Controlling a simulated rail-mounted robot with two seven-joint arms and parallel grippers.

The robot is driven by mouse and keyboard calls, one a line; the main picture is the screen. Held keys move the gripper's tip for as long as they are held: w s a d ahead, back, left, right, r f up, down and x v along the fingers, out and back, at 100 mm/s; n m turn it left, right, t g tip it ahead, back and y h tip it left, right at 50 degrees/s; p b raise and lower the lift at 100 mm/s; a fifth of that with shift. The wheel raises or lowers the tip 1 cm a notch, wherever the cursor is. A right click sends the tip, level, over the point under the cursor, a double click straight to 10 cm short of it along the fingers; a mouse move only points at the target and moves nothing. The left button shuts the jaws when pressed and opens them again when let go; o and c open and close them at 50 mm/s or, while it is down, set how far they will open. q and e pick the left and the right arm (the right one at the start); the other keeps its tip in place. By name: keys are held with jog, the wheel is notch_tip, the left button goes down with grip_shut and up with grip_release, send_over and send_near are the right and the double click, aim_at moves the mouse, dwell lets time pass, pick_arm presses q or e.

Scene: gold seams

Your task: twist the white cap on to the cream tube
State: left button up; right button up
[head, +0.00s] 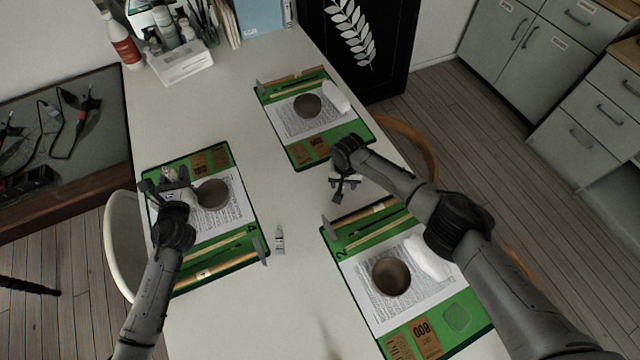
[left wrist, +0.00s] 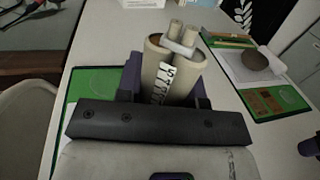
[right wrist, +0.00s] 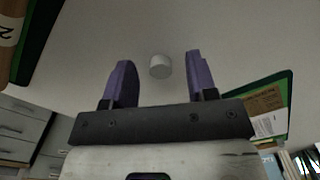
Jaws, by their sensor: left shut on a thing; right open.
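My left gripper (head: 172,182) is shut on the cream tube (left wrist: 172,75), a pair of joined cream barrels with dark lettering. Its two thin nozzles point up and away from the gripper in the left wrist view, with a pale bar across them. The gripper is above the left green mat. My right gripper (head: 345,188) is open and empty over the table between the two right-hand mats. The white cap (right wrist: 160,66), a small short cylinder, shows in the right wrist view on the pale table, beyond and between the open fingertips, apart from both. In the head view I cannot make it out surely.
Three green mats with papers and brown bowls lie on the table, at left (head: 262,262), back (head: 362,130) and front right (head: 478,318). A small grey-white tube (head: 279,240) lies mid-table. Bottles and a white box (head: 180,66) stand at the back left. The table's middle is mostly clear.

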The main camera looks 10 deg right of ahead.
jog(key=shift+f, duration=0.3)
jog(key=shift+c, duration=0.4)
grip_shut()
